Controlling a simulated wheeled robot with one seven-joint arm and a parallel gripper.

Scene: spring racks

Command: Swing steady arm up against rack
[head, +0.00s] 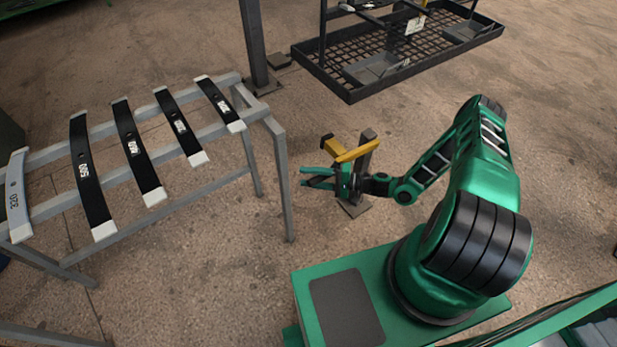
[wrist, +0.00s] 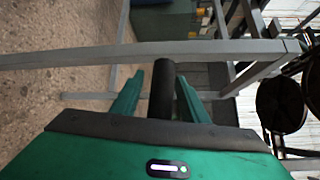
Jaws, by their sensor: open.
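The steady arm is most likely the yellow bar (head: 357,152) on a short grey-brown post (head: 367,138) beside the rack, standing just behind my gripper. The grey rack (head: 278,150) stands to the left and carries several leaf springs. My gripper (head: 302,177) points left toward the rack leg, its fingers apart, with a gap to the rack. In the wrist view my open fingers (wrist: 158,95) have a dark cylinder (wrist: 162,88) between them; I cannot tell what it belongs to. A grey rack bar (wrist: 130,53) crosses beyond them. The post is partly hidden by my gripper.
Dark leaf springs (head: 90,180) lie across the rack, with a grey one (head: 16,195) at far left. A black mesh platform (head: 385,60) is at the back and a grey column (head: 254,45) behind the rack. Open floor (head: 350,115) lies between rack and platform.

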